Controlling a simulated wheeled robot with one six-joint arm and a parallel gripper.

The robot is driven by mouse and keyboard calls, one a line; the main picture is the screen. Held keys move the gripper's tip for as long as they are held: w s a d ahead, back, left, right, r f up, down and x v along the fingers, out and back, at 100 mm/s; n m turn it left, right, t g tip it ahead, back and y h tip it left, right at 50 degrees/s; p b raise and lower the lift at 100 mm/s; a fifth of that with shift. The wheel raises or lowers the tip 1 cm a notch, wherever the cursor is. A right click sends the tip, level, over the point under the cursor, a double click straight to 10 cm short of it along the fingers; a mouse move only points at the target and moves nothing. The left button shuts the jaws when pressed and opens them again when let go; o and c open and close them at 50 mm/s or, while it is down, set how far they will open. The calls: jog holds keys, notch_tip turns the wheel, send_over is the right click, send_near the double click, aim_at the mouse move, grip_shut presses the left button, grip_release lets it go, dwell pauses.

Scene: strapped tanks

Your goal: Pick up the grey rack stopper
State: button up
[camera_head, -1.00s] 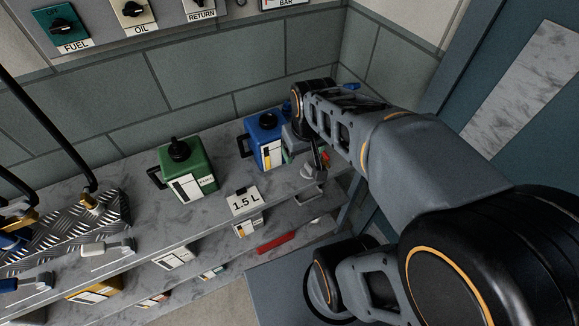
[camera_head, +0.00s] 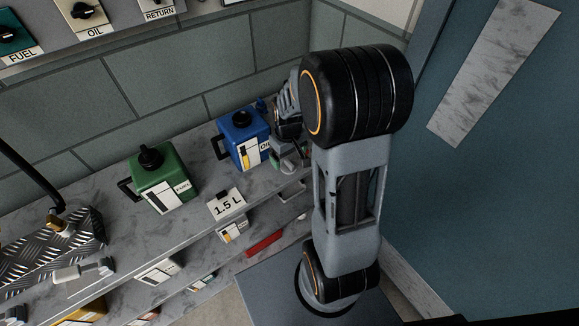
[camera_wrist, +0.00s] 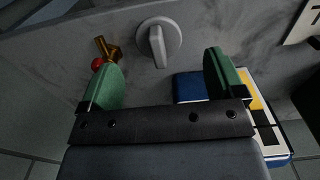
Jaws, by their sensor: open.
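The grey rack stopper (camera_wrist: 160,42) is a round grey disc with a raised grip bar, on the grey marbled shelf surface in the wrist view. My gripper (camera_wrist: 162,78) is open, with its two green pads apart and nothing between them. The stopper lies ahead of the fingertips, roughly in line with the gap, and does not appear to be touched. In the head view my gripper (camera_head: 286,155) is by the blue oil can (camera_head: 243,140), partly hidden by my arm. I cannot make out the stopper clearly there.
The blue can also shows close behind the right pad in the wrist view (camera_wrist: 189,87). A small brass fitting with a red end (camera_wrist: 103,52) lies near the left pad. A green fuel can (camera_head: 164,180) and a 1.5 L sign (camera_head: 226,203) stand further left.

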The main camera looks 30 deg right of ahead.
aim_at(289, 162)
jog(key=shift+s+d+f, duration=0.1)
jog(key=shift+f, duration=2.65)
jog(key=c, duration=1)
jog(key=shift+r, duration=0.1)
